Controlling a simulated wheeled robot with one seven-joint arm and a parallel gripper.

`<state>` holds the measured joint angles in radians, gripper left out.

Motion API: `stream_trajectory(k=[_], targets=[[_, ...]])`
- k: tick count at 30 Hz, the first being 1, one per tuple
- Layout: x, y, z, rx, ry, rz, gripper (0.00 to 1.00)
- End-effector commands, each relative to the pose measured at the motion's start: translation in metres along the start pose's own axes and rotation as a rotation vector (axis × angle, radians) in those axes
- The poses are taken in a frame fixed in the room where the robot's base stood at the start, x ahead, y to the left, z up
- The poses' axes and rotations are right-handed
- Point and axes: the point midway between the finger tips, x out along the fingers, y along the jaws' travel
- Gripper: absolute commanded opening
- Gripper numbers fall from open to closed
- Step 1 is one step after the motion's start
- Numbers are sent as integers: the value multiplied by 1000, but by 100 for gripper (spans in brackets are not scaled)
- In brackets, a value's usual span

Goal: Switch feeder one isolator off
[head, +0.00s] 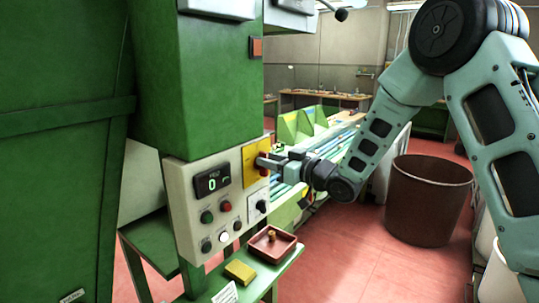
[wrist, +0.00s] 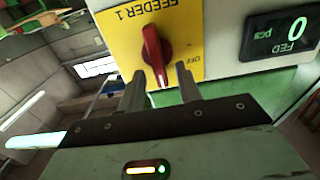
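The feeder 1 isolator is a red rotary handle (wrist: 155,52) on a yellow plate (wrist: 120,28) marked FEEDER 1. The wrist view shows the panel upside down, with OFF printed on the plate to the right of the handle. The handle's narrow end points down in that view, roughly between my fingertips. My gripper (wrist: 159,80) is open, one finger on each side of that end; I cannot tell whether either touches it. In the head view my gripper (head: 264,163) reaches the yellow plate (head: 249,160) from the right and hides part of the handle.
The pale control panel (head: 182,195) has a counter display (head: 211,181) reading 0, several buttons and a small black knob (head: 262,207). A brown tray (head: 285,252) and a yellow block (head: 240,272) sit on the green shelf below. A brown bin (head: 425,200) stands at right.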

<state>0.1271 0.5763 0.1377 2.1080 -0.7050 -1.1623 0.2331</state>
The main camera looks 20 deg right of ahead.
Motion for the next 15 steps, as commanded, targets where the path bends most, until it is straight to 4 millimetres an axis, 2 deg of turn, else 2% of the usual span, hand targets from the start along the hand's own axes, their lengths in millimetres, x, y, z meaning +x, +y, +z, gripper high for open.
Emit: stream_trajectory(k=[3, 11, 13, 15], targets=[[6, -1, 0, 0, -1, -1, 35], [7, -1, 1, 0, -1, -1, 35], [7, -1, 0, 0, -1, -1, 21], [7, 0, 0, 0, -1, -1, 1]])
